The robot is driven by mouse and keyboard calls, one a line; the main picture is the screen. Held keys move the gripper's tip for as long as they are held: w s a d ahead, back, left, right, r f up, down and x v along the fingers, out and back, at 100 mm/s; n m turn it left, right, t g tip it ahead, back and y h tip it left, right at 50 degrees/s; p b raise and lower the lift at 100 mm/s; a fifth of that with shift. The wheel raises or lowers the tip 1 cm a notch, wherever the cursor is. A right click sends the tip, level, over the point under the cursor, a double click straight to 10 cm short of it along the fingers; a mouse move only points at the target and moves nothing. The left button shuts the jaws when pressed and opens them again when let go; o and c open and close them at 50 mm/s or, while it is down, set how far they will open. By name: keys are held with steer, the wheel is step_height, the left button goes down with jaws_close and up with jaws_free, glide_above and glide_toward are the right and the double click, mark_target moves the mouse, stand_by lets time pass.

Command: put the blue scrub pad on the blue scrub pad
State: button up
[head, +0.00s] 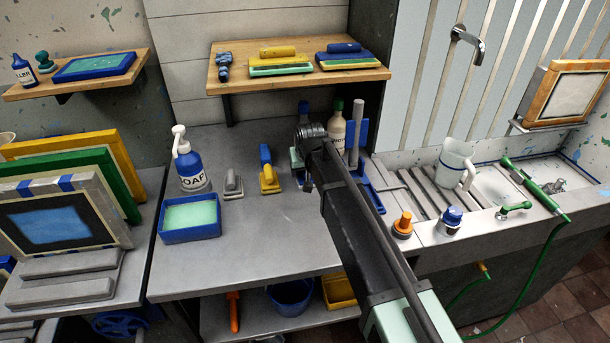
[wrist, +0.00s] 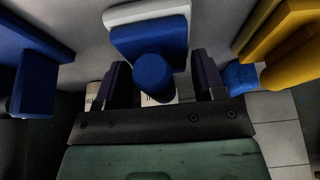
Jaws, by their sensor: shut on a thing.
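My gripper (head: 307,172) is over the middle of the grey counter, seen side-on in the head view. In the wrist view its two dark fingers (wrist: 165,82) are on either side of the round blue handle of a blue scrub pad (wrist: 148,38) with a white edge, and are shut on it. In the head view my arm hides most of this pad; a pale edge (head: 296,158) shows beside the gripper. I cannot tell whether it touches the counter. A blue-handled pad (head: 345,48) lies on the upper wooden shelf, to the right of a yellow-handled one (head: 278,52).
A yellow brush (head: 268,181) and a grey one (head: 233,188) stand left of my gripper. Further left are a soap bottle (head: 190,168) and a blue tray (head: 191,236). Bottles (head: 336,127) and a blue rack (head: 372,192) stand close behind and right. The counter front is clear.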

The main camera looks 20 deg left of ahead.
steer(key=shift+f, duration=0.1)
steer(key=o, duration=0.9)
steer(key=shift+r, duration=0.4)
steer(key=p+v, duration=1.1)
steer(key=shift+s+d+r, duration=0.1)
steer(key=shift+s+r, duration=0.05)
steer(key=shift+r, duration=0.1)
steer(key=shift+d, duration=0.1)
